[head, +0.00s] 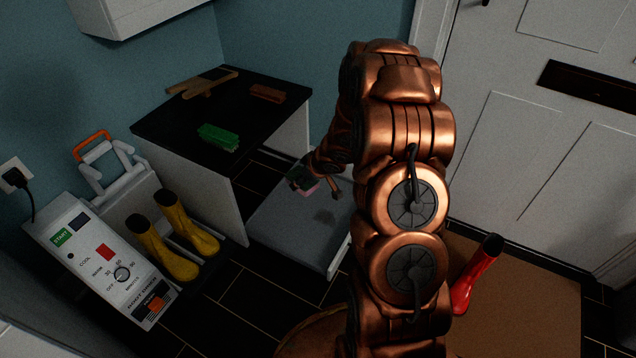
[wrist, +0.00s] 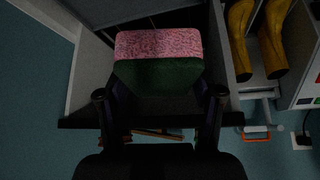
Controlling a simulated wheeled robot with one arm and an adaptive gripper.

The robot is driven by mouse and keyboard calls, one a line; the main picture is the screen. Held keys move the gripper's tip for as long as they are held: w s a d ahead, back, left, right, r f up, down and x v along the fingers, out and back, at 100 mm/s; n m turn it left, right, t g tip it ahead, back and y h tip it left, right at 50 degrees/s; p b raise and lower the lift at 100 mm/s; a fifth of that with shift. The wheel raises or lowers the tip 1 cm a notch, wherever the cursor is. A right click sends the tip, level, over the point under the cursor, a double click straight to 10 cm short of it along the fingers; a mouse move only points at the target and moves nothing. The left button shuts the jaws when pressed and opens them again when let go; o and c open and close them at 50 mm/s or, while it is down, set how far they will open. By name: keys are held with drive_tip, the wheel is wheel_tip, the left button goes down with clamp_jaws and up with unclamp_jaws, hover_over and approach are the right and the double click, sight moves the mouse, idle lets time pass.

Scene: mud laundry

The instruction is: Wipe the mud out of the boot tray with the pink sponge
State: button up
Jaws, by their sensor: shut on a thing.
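The sponge, pink on one side and dark green on the other, shows in the wrist view (wrist: 158,44) and small in the head view (head: 308,188). My gripper (head: 301,178) is shut on it; its two dark fingers stand either side of the sponge in the wrist view (wrist: 160,92). In the head view the sponge is over the far left part of a low grey tray-like surface (head: 283,232), which looks like the boot tray. I cannot tell whether the sponge touches the surface. My arm hides its right side.
A black-topped cabinet (head: 180,125) holds a green brush (head: 218,137), a brown brush (head: 267,93) and wooden pieces (head: 201,83). Yellow boots (head: 165,250) stand at left beside a white control panel (head: 110,262). A red boot (head: 474,276) is on a brown mat (head: 530,310).

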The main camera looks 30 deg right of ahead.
drive_tip(key=d+f+n, duration=0.1)
drive_tip(key=d+f, duration=0.3)
drive_tip(key=f, duration=0.3)
drive_tip(key=d+f+n+y, duration=0.1)
drive_tip(key=d+f, duration=0.4)
drive_tip(key=f, duration=0.3)
drive_tip(key=d+f+n, duration=0.1)
drive_tip(key=d+f, duration=0.4)
drive_tip(key=f, duration=0.3)
drive_tip(key=shift+f+g, duration=0.25)
drive_tip(key=shift+g, duration=0.05)
drive_tip(key=shift+d, duration=0.1)
